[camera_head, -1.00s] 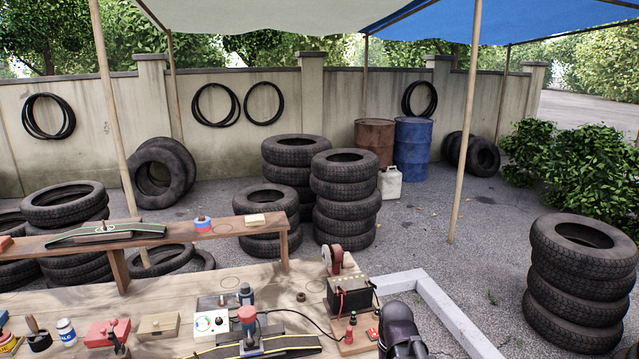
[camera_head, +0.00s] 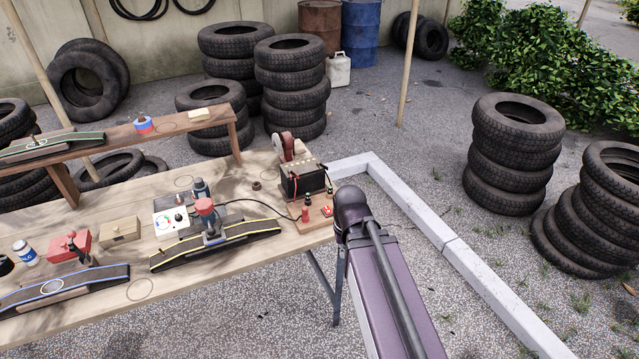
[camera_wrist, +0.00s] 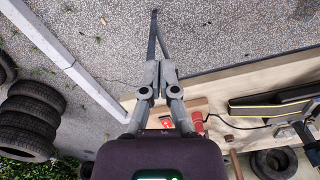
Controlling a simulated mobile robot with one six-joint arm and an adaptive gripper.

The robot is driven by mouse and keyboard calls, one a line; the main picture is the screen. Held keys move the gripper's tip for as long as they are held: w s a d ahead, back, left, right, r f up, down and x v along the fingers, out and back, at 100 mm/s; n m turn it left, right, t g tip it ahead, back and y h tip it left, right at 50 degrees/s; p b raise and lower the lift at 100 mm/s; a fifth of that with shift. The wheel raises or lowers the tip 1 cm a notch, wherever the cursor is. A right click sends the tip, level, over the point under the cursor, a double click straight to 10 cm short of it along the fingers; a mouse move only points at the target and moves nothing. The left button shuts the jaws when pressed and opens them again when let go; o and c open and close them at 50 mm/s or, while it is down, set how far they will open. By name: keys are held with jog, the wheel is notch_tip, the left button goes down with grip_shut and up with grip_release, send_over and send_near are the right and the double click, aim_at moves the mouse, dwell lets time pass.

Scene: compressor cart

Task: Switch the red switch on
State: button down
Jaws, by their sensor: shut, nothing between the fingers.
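The red switch (camera_head: 326,211) is a small red piece with pale marks on a wooden board (camera_head: 317,222) at the right end of the workbench. In the wrist view the red switch (camera_wrist: 165,122) shows partly between my finger linkages. Whether it is on or off is too small to tell. My gripper (camera_wrist: 153,74) is shut and empty. Its fingertips appear over the gravel beyond the bench edge, apart from the switch. In the head view my arm stands just right of the board, and the gripper cannot be made out.
A black battery (camera_head: 302,179) stands behind the board. A red post (camera_head: 305,213) is beside the switch. A black cable (camera_head: 255,204) runs left towards a white control box (camera_head: 171,221). A pale kerb (camera_head: 430,225) and stacked tyres (camera_head: 514,155) lie to the right.

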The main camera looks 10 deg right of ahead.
aim_at(329, 211)
jog(key=w+r+m+p, duration=0.3)
jog(key=w+m, duration=0.4)
jog(key=w, duration=0.5)
jog(key=w+r+m+p, duration=0.3)
jog(key=w+m, duration=0.4)
jog(key=w, duration=0.6)
jog(key=shift+d+r+m+p, duration=0.2)
jog(key=shift+r+m+p, duration=0.1)
jog(key=shift+r+p, duration=0.15)
jog(key=shift+f+b, duration=0.2)
jog(key=shift+b, duration=0.1)
notch_tip(329, 211, down, 14)
jog(key=b, duration=1.3)
jog(key=shift+r, duration=0.25)
jog(key=shift+d+b, duration=0.15)
jog(key=shift+b, duration=0.15)
